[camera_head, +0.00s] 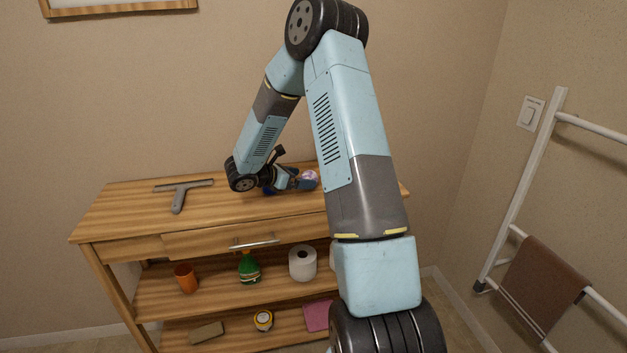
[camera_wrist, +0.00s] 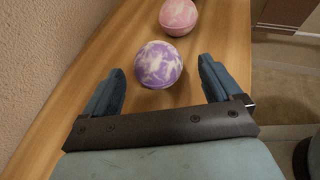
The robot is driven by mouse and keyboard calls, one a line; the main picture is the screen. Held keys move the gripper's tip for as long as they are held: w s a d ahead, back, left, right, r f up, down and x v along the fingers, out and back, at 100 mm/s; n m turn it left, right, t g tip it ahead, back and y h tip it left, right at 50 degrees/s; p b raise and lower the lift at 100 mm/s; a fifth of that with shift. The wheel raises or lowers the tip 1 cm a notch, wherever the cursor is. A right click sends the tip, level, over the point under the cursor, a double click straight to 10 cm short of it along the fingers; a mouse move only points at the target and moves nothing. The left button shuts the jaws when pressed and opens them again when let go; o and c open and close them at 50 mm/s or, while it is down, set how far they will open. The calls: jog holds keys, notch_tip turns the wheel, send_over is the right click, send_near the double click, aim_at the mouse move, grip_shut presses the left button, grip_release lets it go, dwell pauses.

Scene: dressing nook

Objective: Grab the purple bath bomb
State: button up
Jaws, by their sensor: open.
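The purple and white marbled bath bomb (camera_wrist: 158,64) rests on the wooden top, in the upper middle of the wrist view. My gripper (camera_wrist: 162,80) is open, its two blue fingers apart on either side, with the purple ball between and slightly ahead of their tips. I see no contact between fingers and ball. In the head view my gripper (camera_head: 307,181) is low over the right part of the cabinet top, and a small pale purple patch of the bath bomb (camera_head: 310,175) shows at its fingers. My arm hides part of that area.
A pink bath bomb (camera_wrist: 178,17) lies just beyond the purple one. A squeegee (camera_head: 180,192) lies on the left of the wooden cabinet top (camera_head: 130,205). The wall runs close along the top's back edge. Shelves below hold a cup, a green bottle and a paper roll.

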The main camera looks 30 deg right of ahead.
aim_at(314, 178)
jog(key=shift+x, duration=3.05)
jog(key=c, duration=1.1)
